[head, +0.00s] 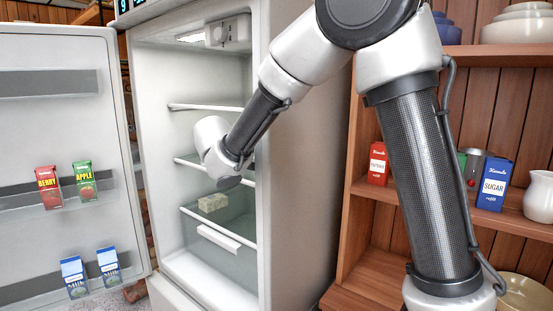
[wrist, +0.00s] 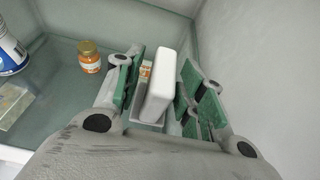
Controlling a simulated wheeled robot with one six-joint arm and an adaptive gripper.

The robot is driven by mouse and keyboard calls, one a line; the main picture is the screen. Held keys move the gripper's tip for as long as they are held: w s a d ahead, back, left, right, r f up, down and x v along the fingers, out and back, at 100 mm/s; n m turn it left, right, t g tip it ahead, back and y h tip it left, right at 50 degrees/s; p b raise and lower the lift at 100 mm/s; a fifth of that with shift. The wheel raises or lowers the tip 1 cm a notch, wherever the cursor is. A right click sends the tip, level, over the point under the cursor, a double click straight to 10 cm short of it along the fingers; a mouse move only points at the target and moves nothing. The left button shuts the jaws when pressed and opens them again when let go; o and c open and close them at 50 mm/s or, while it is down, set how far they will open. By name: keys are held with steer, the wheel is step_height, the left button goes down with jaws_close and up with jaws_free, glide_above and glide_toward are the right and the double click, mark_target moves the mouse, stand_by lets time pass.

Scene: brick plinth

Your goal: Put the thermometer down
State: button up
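The thermometer (wrist: 168,82), a white block-shaped piece with a small printed face on its left side, stands between my gripper's green-padded fingers in the wrist view. My gripper (wrist: 162,85) has its fingers spread to either side of the thermometer, with a narrow gap on the right side; on the left the pad is very close, and contact there is unclear. The thermometer appears upright at a glass shelf (wrist: 60,105). In the head view my gripper (head: 229,182) is inside the open fridge (head: 200,80), mostly hidden by my wrist; the thermometer is not visible there.
An orange-labelled jar (wrist: 89,57) stands left of my gripper, with a blue-and-white container (wrist: 10,50) farther left. The fridge wall (wrist: 255,70) is close on the right. Below is a drawer (head: 215,240) with a pale block (head: 212,203). The fridge door (head: 60,130) stands open.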

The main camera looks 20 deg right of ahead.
steer(key=shift+r, duration=0.1)
steer(key=shift+s+a+r, duration=0.1)
steer(key=shift+a+r, duration=0.05)
steer(key=v, duration=1.1)
steer(key=shift+s+a, duration=0.15)
steer(key=shift+a, duration=0.1)
steer(key=shift+r, duration=0.15)
